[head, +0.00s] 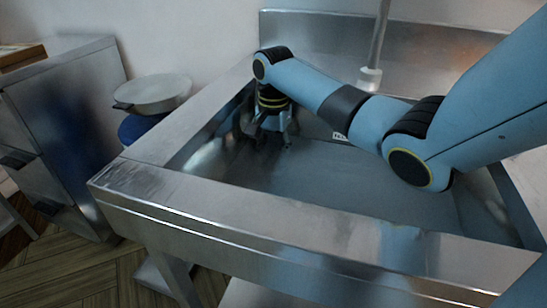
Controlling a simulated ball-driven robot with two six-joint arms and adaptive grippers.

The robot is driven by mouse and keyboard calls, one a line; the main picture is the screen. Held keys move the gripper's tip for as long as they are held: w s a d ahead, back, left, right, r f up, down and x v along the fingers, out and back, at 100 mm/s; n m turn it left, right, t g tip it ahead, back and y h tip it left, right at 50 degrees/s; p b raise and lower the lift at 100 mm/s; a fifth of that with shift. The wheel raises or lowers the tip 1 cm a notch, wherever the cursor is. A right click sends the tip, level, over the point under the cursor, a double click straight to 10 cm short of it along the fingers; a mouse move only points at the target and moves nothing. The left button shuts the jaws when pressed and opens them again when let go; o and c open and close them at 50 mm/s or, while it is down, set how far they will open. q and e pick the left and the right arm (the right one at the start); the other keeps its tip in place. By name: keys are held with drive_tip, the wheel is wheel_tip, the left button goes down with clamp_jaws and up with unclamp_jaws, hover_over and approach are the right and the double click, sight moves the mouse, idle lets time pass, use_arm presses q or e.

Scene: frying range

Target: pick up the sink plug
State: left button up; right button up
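My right gripper (272,138) is at the end of the blue arm that comes in from the right. It points down inside the metal sink (330,185), near the sink's left back corner. Its dark fingers look spread apart, with no object clearly visible between them. I cannot make out the sink plug; it may be hidden under or behind the gripper or the arm. My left gripper is not in view.
The sink has a wide metal front rim (250,208) and raised side walls around my gripper. A thin metal pole with a pale base (370,77) stands at the back. A white pan (155,92) and a metal cabinet (65,130) are to the left.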

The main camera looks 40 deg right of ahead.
drive_tip(key=shift+r, duration=0.15)
clamp_jaws()
